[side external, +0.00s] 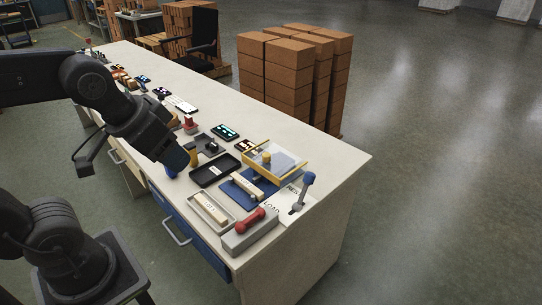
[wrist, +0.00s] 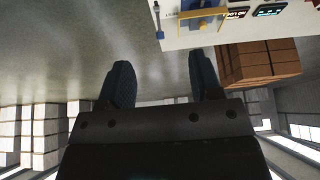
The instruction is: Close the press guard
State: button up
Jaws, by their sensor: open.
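The press guard (side external: 276,158) is a clear panel in a yellow frame with a yellow knob near it. It appears raised at the back of the blue press base (side external: 236,192), on the bench. A pale block (side external: 246,184) lies on the base. The guard's yellow frame (wrist: 203,14) also shows at the top of the wrist view. My gripper (wrist: 160,75) is open, with nothing between its dark fingers. In the side view it is left of the press, near the bench's front edge; its fingertips are not clear there. It is apart from the guard.
A blue-knobbed lever (side external: 308,180) stands right of the press. A red-handled grey block (side external: 250,230), a tray with a pale block (side external: 211,213) and a black tray (side external: 214,170) are close by.

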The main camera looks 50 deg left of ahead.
jog(key=w+a+r+n, duration=0.1)
jog(key=w+a+n, duration=0.1)
jog(key=w, duration=0.7)
jog(key=n+g+y, duration=0.2)
jog(key=n+y, duration=0.1)
jog(key=n, duration=0.4)
send_over(266, 154)
jog(key=s+d, duration=0.4)
notch_tip(266, 154, down, 16)
jog(key=x, duration=1.3)
jog(key=shift+s+a+f, duration=0.1)
jog(key=shift+f, duration=0.25)
jog(key=shift+c, duration=0.2)
grip_shut()
